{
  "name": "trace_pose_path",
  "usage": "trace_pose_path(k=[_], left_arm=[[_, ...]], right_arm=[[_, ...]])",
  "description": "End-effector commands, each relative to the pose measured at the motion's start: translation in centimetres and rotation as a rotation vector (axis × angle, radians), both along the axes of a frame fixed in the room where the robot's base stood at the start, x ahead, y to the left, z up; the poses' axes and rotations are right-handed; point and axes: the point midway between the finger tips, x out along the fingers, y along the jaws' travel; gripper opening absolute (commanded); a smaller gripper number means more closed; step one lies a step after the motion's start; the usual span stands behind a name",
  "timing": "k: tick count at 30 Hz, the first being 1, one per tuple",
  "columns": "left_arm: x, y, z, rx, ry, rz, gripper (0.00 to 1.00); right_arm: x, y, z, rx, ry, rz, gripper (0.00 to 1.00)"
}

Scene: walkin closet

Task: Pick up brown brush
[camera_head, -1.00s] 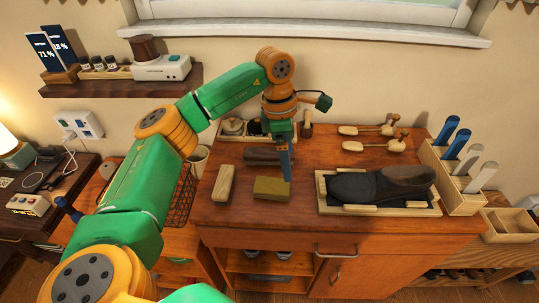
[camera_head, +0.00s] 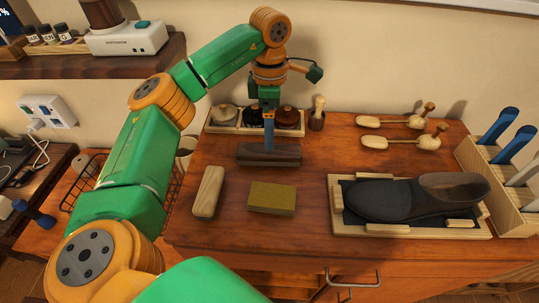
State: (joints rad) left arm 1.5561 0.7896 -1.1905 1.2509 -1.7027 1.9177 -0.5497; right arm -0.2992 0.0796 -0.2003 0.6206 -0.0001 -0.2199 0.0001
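A dark brown brush (camera_head: 288,155), a long block, lies crosswise on the wooden cabinet top (camera_head: 330,150), towards the back. My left gripper (camera_head: 269,145) points down over the middle of the brush, and its blue fingertips overlap the brush in the picture. I see the fingers edge-on, so I cannot tell their opening or whether they touch the brush. My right gripper is not in view.
A pale wooden block (camera_head: 208,191) and an olive block (camera_head: 272,198) lie in front of the brush. Behind it is a tray of round tins (camera_head: 225,114). A dark shoe (camera_head: 410,199) rests on a wooden stand (camera_head: 340,220) at the right. Shoe trees (camera_head: 405,141) lie behind it.

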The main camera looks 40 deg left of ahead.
Motion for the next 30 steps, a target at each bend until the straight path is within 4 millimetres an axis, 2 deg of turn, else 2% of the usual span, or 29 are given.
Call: trace_pose_path(k=[1,3,8,15,18,23,26,30], left_arm=[[0.0,0.0,-1.4,0.0,0.0,0.0,1.0],[0.0,0.0,-1.8,0.0,0.0,0.0,1.0],[-0.1,0.0,-3.3,0.001,0.004,-0.001,1.0],[-0.1,0.2,-7.7,0.001,0.004,0.0,1.0],[-0.1,0.2,-8.5,0.0,0.001,0.0,1.0],[-0.1,0.2,-8.6,0.0,0.0,0.0,1.0],[-0.1,0.2,-8.6,0.0,0.0,0.0,0.78],[-0.1,0.2,-8.6,0.0,0.0,0.0,0.41]], right_arm=[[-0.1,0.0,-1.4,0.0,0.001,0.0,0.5],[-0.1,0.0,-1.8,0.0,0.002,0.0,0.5],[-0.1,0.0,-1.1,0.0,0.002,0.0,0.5],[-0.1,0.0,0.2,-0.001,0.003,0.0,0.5],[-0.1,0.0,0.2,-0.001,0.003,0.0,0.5],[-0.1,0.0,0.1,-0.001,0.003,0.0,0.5],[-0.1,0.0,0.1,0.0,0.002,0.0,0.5],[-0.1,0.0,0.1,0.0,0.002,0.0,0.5]])
